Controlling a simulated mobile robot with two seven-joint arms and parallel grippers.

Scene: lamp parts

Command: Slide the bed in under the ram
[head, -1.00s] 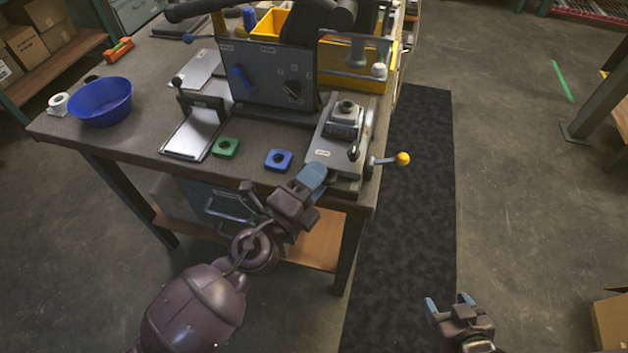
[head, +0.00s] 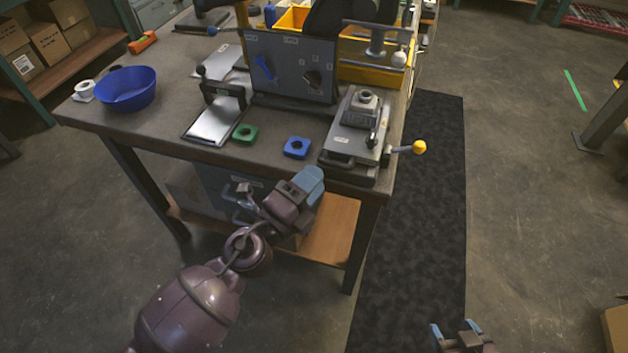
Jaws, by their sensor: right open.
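A grey metal bed (head: 345,146) sits at the bench's front right corner, with a stepped block (head: 361,108) on top and a side lever ending in a yellow knob (head: 419,147). My right gripper (head: 456,333) is open and empty, low over the floor.
A green block (head: 245,134) and a blue block (head: 297,148) lie left of the bed. The dark mat (head: 415,230) beside the bench is clear.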

